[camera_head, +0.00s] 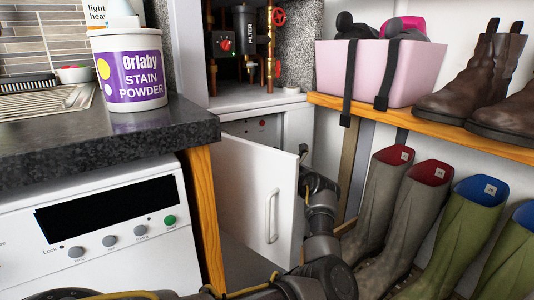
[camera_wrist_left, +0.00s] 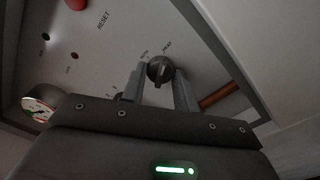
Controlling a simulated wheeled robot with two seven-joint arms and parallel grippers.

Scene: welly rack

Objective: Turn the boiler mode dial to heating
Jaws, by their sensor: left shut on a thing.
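The boiler mode dial (camera_wrist_left: 160,72) is a small dark round knob on a grey panel (camera_wrist_left: 105,60) in the left wrist view. Small printed labels sit around it; one at its upper right seems to read HEAT and one at its upper left BOTH. Its pointer direction is hard to make out. My left gripper (camera_wrist_left: 159,80) has one finger on each side of the dial and is shut on it. In the head view, the panel (camera_head: 243,127) shows low in the cupboard, and the open white door (camera_head: 255,185) hides the dial and my left fingertips. My right gripper is out of view.
A red reset button (camera_wrist_left: 76,4) is on the panel. A copper pipe (camera_wrist_left: 219,95) runs right of the dial. The open door stands close beside my left arm. A worktop (camera_head: 110,135) is at left, and several wellies (camera_head: 410,210) stand at right under a shelf (camera_head: 390,120).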

